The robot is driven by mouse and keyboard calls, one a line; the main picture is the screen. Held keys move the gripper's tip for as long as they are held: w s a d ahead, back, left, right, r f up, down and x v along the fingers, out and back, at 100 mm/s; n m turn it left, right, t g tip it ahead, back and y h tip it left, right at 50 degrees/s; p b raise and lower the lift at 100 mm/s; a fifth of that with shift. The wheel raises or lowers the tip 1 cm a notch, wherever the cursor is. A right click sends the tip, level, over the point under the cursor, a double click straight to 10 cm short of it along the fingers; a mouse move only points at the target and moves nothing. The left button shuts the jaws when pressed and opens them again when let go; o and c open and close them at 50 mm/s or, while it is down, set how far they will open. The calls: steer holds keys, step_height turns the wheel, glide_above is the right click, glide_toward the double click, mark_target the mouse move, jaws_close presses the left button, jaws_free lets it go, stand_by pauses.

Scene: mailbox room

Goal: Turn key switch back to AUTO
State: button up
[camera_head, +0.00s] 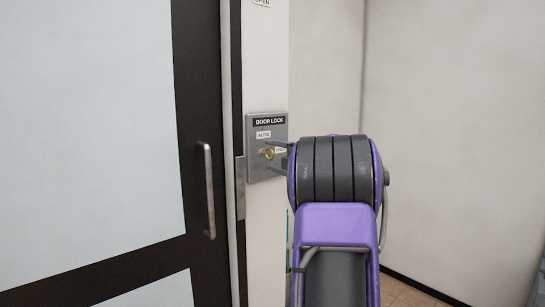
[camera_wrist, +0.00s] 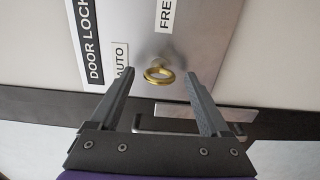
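The key switch is a grey metal plate (camera_head: 257,128) labelled DOOR LOCK on the white door post. A brass key ring (camera_head: 268,154) shows on it in the head view. In the wrist view the brass ring (camera_wrist: 158,75) stands out from the plate (camera_wrist: 205,70), near the AUTO label (camera_wrist: 122,62) and a partly cut-off FREE label (camera_wrist: 166,14). My gripper (camera_head: 276,156) is at the plate, its fingers one above the other. In the wrist view my gripper (camera_wrist: 162,84) is open, with its fingers to either side of the ring and apart from it. Key contact with the fingers is not seen.
A dark-framed glass door (camera_head: 200,90) with a vertical metal handle (camera_head: 208,190) is left of the plate. A white wall (camera_head: 450,120) is at right. A grey object (camera_head: 520,285) stands in the lower right corner. Some tiled floor shows.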

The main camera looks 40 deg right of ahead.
steer(key=s+d, duration=0.1)
steer(key=s, duration=1.6)
steer(key=shift+s+d, duration=0.15)
steer(key=shift+s, duration=0.05)
